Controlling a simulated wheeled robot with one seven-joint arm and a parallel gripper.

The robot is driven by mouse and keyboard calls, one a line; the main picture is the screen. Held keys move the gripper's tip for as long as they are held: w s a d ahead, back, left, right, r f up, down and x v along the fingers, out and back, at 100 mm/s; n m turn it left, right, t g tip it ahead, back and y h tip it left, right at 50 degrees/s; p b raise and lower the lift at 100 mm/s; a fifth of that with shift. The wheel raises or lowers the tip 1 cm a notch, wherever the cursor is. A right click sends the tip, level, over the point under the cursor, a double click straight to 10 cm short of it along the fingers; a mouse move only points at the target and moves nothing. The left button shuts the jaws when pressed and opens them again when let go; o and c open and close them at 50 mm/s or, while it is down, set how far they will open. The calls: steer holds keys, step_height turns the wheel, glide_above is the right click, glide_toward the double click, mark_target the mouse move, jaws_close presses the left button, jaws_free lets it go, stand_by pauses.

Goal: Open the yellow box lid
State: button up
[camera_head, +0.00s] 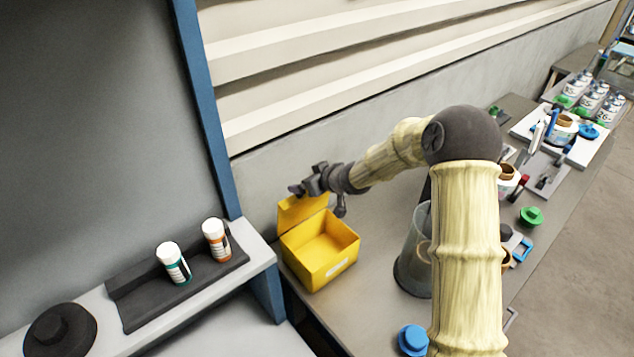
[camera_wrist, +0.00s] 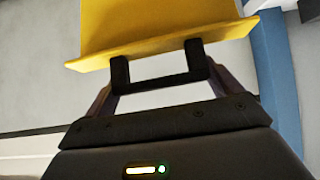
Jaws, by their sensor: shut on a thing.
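The yellow box (camera_head: 318,262) stands on the grey table, with a white label on its front. Its inside shows and looks empty. The yellow lid (camera_head: 301,211) stands raised at the box's back left side. My gripper (camera_head: 298,190) is at the lid's upper edge, shut on it. In the wrist view the lid (camera_wrist: 150,28) fills the top, and its edge lies at the fingertips of my gripper (camera_wrist: 158,62). The fingers partly hide that edge.
A glass cylinder (camera_head: 415,255) stands right of the box, partly behind my arm. Two capped bottles, orange (camera_head: 216,240) and teal (camera_head: 173,263), stand on a dark tray (camera_head: 130,301) at left. A blue post (camera_head: 205,110) rises behind. Several small items crowd the table's right side.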

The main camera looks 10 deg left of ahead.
steer(key=shift+w+r, duration=0.1)
steer(key=shift+r, duration=0.1)
steer(key=o, duration=1.1)
steer(key=shift+f, duration=0.1)
steer(key=shift+d, duration=0.2)
steer(key=v, duration=1.7)
steer(key=shift+p, duration=0.45)
